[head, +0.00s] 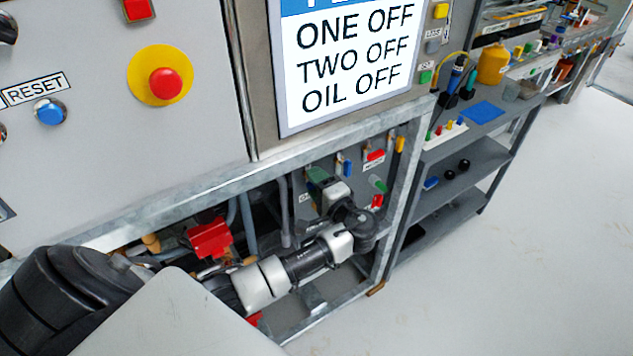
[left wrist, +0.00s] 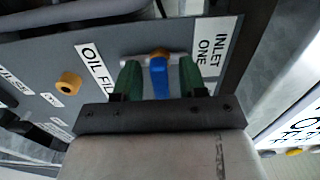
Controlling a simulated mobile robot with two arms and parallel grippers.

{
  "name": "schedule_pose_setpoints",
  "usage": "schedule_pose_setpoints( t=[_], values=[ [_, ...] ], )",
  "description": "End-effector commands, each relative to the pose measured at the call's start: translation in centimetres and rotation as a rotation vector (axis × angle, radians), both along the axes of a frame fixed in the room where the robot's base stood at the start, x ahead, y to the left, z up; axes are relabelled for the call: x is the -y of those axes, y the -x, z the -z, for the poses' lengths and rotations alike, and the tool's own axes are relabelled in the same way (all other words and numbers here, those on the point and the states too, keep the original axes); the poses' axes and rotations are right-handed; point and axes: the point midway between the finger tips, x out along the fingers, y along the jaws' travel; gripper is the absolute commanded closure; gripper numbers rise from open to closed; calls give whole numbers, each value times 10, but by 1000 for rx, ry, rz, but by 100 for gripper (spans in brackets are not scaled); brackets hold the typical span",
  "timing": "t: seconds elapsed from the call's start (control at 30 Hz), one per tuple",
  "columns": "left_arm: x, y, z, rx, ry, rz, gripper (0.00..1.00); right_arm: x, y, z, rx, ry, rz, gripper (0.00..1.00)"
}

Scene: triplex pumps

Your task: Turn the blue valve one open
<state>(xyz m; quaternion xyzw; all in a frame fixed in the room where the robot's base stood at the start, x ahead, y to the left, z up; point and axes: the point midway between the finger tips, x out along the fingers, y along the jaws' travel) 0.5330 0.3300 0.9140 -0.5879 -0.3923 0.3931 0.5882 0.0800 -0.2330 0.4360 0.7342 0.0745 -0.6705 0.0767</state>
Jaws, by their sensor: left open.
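In the left wrist view a blue valve handle (left wrist: 159,78) with a brass-coloured hub (left wrist: 160,54) sits on a grey panel, beside a label reading INLET ONE (left wrist: 209,55). The handle points down toward my gripper, across a short pale pipe. My left gripper (left wrist: 160,80) is open, its green fingers on either side of the handle, with visible gaps. In the head view my left gripper (head: 319,178) is inside the lower frame opening, at the panel; the handle between its fingers cannot be made out there. My right gripper is not in view.
A sign (head: 350,55) reads ONE OFF, TWO OFF, OIL OFF. Metal frame bars (head: 200,198) border the opening around my arm. A red part (head: 210,238) and pipes are nearby. Shelves (head: 460,180) stand right; the floor (head: 540,250) there is clear.

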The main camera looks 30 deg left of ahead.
Motion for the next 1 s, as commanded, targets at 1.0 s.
schedule_pose_setpoints(
  t=[1.0],
  values=[
    [1,1,8,270,115,-2,100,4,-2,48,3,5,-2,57]
  ],
)
